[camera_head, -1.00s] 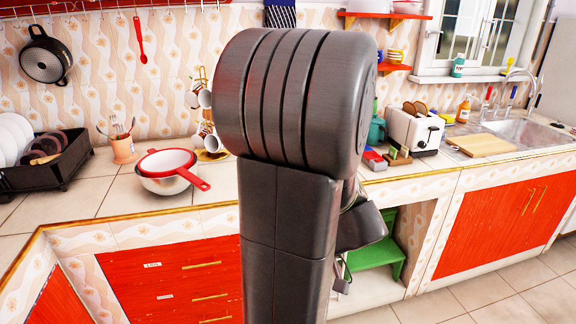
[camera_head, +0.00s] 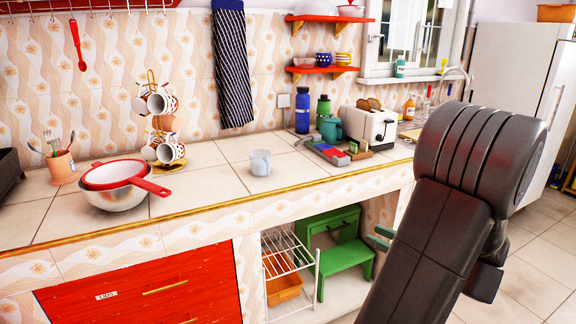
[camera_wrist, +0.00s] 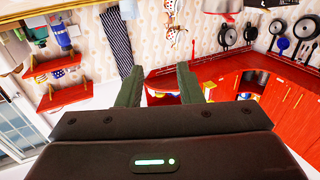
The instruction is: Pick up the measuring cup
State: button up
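The measuring cup (camera_head: 260,163) is a small, pale grey-blue cup standing upright on the tiled counter, in the middle of the head view. It is between the mug tree and the bottles, near the counter's front. I cannot make it out in the wrist view. My gripper (camera_wrist: 158,86) shows two dark green fingers set well apart in the wrist view, with nothing between them. In the head view only the finger ends (camera_head: 379,238) show past my arm, right of the cup and below the counter top; the rest is hidden.
A mug tree (camera_head: 163,125) and a steel bowl with a red colander (camera_head: 117,178) stand left of the cup. Bare tiles surround the cup. A green step stool (camera_head: 343,262) sits below the counter.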

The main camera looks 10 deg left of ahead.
aim_at(260, 160)
jog(key=i+j, duration=0.15)
jog(key=j, duration=0.2)
jog(key=i+j+z, duration=0.15)
jog(key=i+j, duration=0.2)
jog(key=j, duration=0.3)
jog(key=i+j+z, duration=0.1)
jog(key=j, duration=0.25)
jog(key=i+j+z, duration=0.1)
jog(key=j, duration=0.3)
jog(key=i, duration=0.1)
